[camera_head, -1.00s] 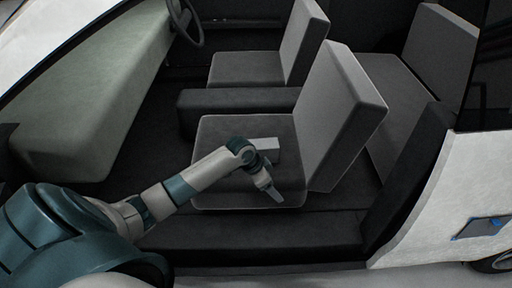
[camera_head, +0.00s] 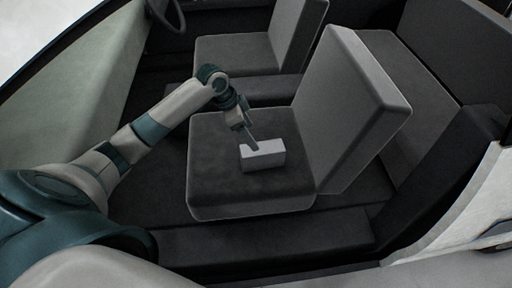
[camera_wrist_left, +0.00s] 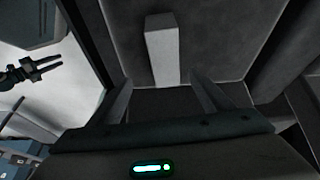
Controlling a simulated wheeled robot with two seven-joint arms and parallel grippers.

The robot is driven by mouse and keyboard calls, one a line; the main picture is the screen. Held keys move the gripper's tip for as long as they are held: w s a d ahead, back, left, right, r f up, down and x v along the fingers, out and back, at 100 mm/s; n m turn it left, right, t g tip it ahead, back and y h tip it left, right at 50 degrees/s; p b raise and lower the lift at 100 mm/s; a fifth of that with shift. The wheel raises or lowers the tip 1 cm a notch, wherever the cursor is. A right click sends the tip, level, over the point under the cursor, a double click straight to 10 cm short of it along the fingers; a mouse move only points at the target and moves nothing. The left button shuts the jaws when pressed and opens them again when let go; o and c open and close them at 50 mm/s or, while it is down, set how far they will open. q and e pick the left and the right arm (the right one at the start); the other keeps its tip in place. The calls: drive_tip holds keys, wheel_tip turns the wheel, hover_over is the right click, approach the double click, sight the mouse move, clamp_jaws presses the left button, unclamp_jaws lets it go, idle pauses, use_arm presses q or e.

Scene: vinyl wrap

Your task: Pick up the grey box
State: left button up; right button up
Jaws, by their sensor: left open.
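The grey box (camera_head: 262,156) is a small light-grey block on the front seat cushion nearest me, close to its backrest. My left gripper (camera_head: 254,147) is above and at the back edge of the box, pointing down. In the left wrist view the box (camera_wrist_left: 163,50) lies ahead of the open left gripper (camera_wrist_left: 160,86), roughly between the lines of its two fingers, and nothing is held. My right gripper (camera_wrist_left: 50,66) shows at the left edge of the left wrist view with its fingers apart, away from the box.
The seat cushion (camera_head: 215,178) has bare room left of the box. The upright backrest (camera_head: 340,100) stands close to its right. A second front seat (camera_head: 235,55) is behind, the steering wheel (camera_head: 168,12) at the far left. The door sill (camera_head: 270,245) runs along the front.

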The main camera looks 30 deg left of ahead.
sight(261, 149)
use_arm(q)
drive_tip(key=x, duration=0.7)
drive_tip(key=p+x, duration=0.1)
drive_tip(key=x, duration=0.3)
drive_tip(key=shift+w+a+f, duration=0.3)
drive_tip(key=shift+w, duration=0.05)
use_arm(e)
drive_tip(key=shift+w+a+r+t, duration=0.2)
drive_tip(key=shift+w+a+r, duration=0.1)
drive_tip(key=shift+a, duration=0.15)
drive_tip(key=shift+w+a+r+t, duration=0.2)
drive_tip(key=shift+w+a, duration=0.05)
drive_tip(key=shift+a, duration=0.2)
drive_tip(key=shift+s+y, duration=0.2)
drive_tip(key=shift+y, duration=0.1)
